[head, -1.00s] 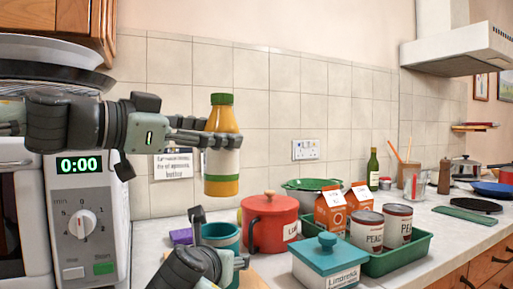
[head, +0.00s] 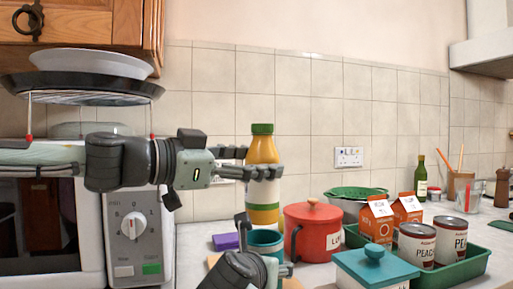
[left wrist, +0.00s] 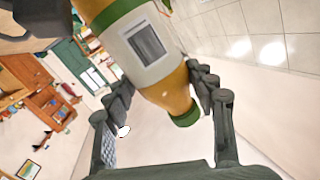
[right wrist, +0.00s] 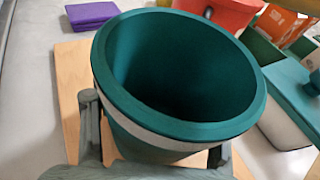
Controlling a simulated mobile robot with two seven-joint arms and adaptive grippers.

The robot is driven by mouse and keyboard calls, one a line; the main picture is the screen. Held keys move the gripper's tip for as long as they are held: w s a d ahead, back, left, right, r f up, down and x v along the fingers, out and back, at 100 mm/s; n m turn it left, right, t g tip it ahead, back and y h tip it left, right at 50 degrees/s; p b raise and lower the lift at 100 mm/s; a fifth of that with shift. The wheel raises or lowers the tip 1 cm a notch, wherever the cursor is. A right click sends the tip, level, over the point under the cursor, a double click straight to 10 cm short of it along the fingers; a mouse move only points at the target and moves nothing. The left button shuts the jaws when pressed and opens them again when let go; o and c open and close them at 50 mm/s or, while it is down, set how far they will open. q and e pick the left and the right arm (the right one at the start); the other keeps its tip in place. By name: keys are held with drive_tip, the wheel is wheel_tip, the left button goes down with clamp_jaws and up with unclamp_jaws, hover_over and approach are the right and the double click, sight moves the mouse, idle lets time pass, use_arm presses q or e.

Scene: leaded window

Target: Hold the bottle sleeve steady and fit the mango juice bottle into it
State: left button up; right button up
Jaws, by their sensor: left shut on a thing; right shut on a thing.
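The mango juice bottle (head: 262,207), yellow with a green cap and pale label, is upright in the head view. My left gripper (head: 264,172) is shut on its upper part; the left wrist view shows the fingers on either side of the bottle (left wrist: 176,88). The teal bottle sleeve (head: 267,238) stands below the bottle, its open mouth upward. The bottle's base appears just above the rim. My right gripper (head: 262,266) is shut on the sleeve. The right wrist view shows the sleeve (right wrist: 180,133) with a pale band and an empty inside.
A red lidded pot (head: 318,238) stands close right of the sleeve. A teal-lidded box (head: 372,268) and a green tray (head: 468,268) with cans and cartons are further right. A purple block (head: 226,241) lies left, the microwave (head: 135,245) beyond. A wooden board (right wrist: 70,75) lies under the sleeve.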

sight(249, 196)
use_arm(q)
drive_tip(key=shift+f, duration=0.85)
drive_tip(key=shift+f, duration=0.35)
idle(1.2)
drive_tip(key=shift+f, duration=0.35)
drive_tip(key=shift+f, duration=0.25)
drive_tip(key=shift+f, duration=0.35)
drive_tip(key=shift+f, duration=0.3)
drive_tip(key=shift+f, duration=0.3)
drive_tip(key=shift+f, duration=0.35)
drive_tip(key=shift+r, duration=0.1)
